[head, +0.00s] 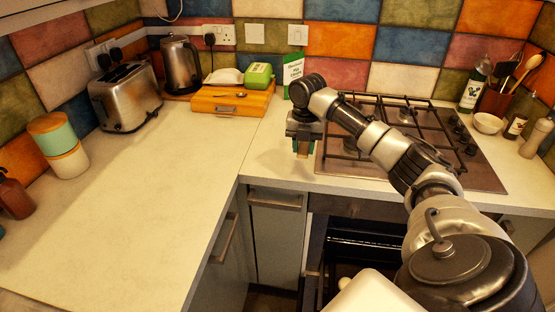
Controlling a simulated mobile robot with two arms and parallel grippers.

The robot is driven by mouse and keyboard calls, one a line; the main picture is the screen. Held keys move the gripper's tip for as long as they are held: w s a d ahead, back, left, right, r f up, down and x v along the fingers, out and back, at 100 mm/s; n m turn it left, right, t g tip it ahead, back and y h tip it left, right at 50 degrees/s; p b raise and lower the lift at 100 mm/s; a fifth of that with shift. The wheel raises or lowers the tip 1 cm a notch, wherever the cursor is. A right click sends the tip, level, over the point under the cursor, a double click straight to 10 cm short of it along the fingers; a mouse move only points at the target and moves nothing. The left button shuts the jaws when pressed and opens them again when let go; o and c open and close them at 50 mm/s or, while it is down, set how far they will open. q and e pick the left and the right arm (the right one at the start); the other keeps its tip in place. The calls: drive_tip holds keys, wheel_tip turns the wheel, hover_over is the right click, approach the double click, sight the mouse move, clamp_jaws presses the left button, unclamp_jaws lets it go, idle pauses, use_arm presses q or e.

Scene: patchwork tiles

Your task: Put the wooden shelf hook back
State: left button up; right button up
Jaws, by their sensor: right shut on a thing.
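My right gripper (303,149) points down over the counter, just left of the hob's front left corner. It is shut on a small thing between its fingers. The fingers hide most of that thing, so I cannot tell its shape or whether it is the wooden shelf hook. No wooden shelf hook shows clearly elsewhere in the head view. My left gripper is not in view.
A green-and-white packet (293,72) is behind my gripper. The hob (345,170) is right.

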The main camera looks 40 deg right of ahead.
hover_over(278, 174)
drive_tip(key=f, duration=0.2)
drive_tip(key=f+p, duration=0.1)
drive_tip(key=shift+s+d+f, duration=0.1)
drive_tip(key=shift+s+d, duration=0.25)
drive_tip(key=shift+s, duration=0.05)
drive_tip(key=shift+w+a+f, duration=0.2)
drive_tip(key=shift+f, duration=0.25)
drive_tip(key=shift+w+a+f, duration=0.2)
drive_tip(key=shift+f, duration=0.2)
wheel_tip(278, 174, down, 2)
drive_tip(key=shift+f+p, duration=0.2)
drive_tip(key=shift+p, duration=0.25)
drive_tip(key=shift+f, duration=0.35)
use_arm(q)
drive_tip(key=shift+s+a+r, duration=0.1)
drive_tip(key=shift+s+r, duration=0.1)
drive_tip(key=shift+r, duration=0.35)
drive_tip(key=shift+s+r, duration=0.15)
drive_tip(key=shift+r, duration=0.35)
use_arm(e)
drive_tip(key=shift+f, duration=0.15)
drive_tip(key=o, duration=0.9)
drive_tip(key=shift+o, duration=0.2)
